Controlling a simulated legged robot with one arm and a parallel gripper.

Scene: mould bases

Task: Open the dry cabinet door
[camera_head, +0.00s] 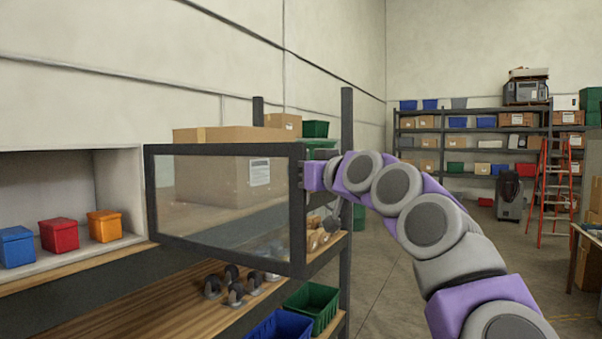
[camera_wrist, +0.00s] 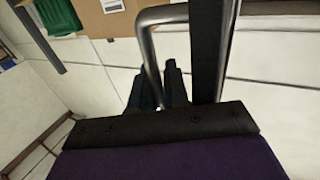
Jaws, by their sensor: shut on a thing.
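The dry cabinet (camera_head: 115,190) is a white-walled box at the left, its inside in plain sight. Its door (camera_head: 222,195), a clear pane in a dark frame, stands swung out from the cabinet opening. My gripper (camera_head: 307,175) is at the door's free right edge, shut on the door handle. In the wrist view the handle (camera_wrist: 150,58) is a bent metal bar beside the dark door frame (camera_wrist: 212,50). My gripper's dark fingers (camera_wrist: 161,88) are at this bar; their exact contact is partly hidden. A blue box (camera_head: 16,247), a red box (camera_head: 59,235) and an orange box (camera_head: 104,226) sit inside the cabinet.
A wooden-topped shelf (camera_head: 120,305) below the cabinet holds several small castors (camera_head: 233,290). Blue and green bins (camera_head: 312,303) sit lower. A dark upright post (camera_head: 346,110) stands behind the door. The floor (camera_head: 385,280) to the right is partly clear, with a red ladder (camera_head: 553,190) farther back.

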